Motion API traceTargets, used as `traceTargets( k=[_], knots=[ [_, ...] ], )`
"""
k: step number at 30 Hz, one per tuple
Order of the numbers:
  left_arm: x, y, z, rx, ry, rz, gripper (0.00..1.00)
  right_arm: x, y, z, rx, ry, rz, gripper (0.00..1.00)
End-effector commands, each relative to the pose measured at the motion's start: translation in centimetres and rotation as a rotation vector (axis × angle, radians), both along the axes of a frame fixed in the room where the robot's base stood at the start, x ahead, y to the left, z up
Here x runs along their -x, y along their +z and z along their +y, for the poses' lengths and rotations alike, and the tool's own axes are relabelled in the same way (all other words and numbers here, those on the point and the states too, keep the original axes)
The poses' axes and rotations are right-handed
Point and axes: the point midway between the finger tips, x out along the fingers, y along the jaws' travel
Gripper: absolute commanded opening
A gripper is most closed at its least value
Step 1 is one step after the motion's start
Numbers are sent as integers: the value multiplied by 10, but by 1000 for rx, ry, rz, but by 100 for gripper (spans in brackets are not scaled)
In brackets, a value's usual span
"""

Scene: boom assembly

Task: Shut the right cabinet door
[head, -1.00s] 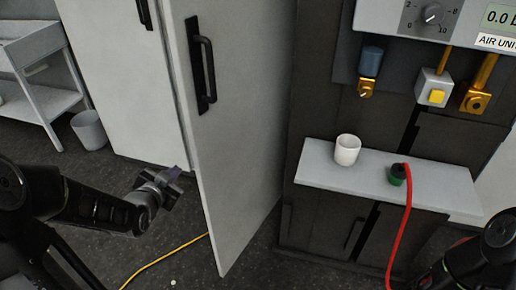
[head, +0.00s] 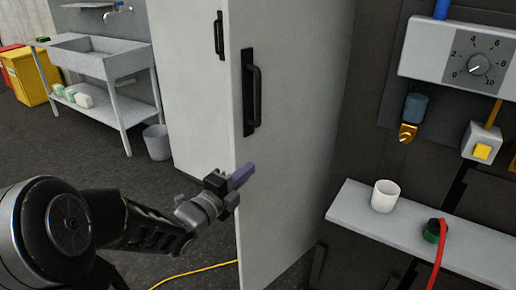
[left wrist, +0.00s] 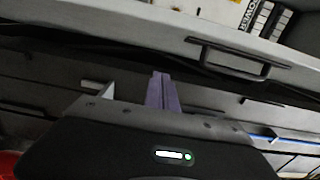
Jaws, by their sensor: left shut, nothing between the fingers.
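The right cabinet door (head: 290,160) is a tall light-grey panel with a black bar handle (head: 252,97). It stands open, swung out towards me, with its free edge on the left. My left gripper (head: 241,177), with purple fingers, is shut and empty. It overlaps the door's free edge below the handle in the head view; I cannot tell whether it touches. In the left wrist view the closed fingers (left wrist: 162,92) point towards a light panel with a handle (left wrist: 238,62). My right gripper is not in view.
The left cabinet door (head: 185,90) is behind the open door. A shelf (head: 350,210) with a white cup (head: 385,196) and a green plug (head: 434,231) on a red cable is at right. A sink table (head: 100,60) and a grey bin (head: 157,142) stand left. A yellow cable (head: 200,270) crosses the floor.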

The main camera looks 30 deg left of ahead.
Motion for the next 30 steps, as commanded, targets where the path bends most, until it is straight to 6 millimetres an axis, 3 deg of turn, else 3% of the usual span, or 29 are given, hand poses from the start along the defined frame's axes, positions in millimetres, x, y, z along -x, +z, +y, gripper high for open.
traceTargets(
  k=[11, 25, 30],
  knots=[
    [-14, 0, 0, 3, -1, 2, 0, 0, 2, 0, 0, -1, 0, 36],
    [-100, 1, 1, 5, -1, 2, 0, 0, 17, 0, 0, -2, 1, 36],
    [-106, 2, 28, 4, 5, 2, 0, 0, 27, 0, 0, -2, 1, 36]
  ],
)
